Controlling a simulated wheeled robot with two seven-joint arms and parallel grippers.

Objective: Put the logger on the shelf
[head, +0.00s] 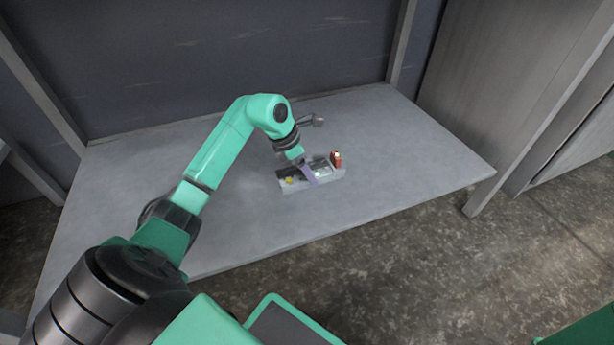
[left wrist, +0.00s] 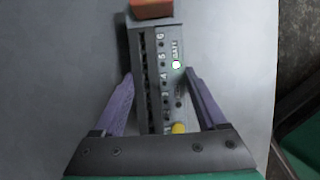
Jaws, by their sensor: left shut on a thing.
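The logger is a grey box (head: 328,178) with a row of numbered ports, a yellow knob at one end and a red-orange part at the other. It is on the grey shelf (head: 400,165), near its front edge. In the left wrist view the logger (left wrist: 162,70) runs lengthwise between the purple fingers. My left gripper (head: 308,174) is shut on the logger, one finger on each side of it; it also shows in the left wrist view (left wrist: 160,95). Whether the logger touches the shelf cannot be told. My right gripper is not in view.
The shelf surface is otherwise bare, with free room left and right of the logger. Metal posts (head: 403,40) and a dark back wall (head: 240,55) stand behind. A tall grey panel (head: 500,75) is at the right. Mottled floor (head: 420,270) lies in front.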

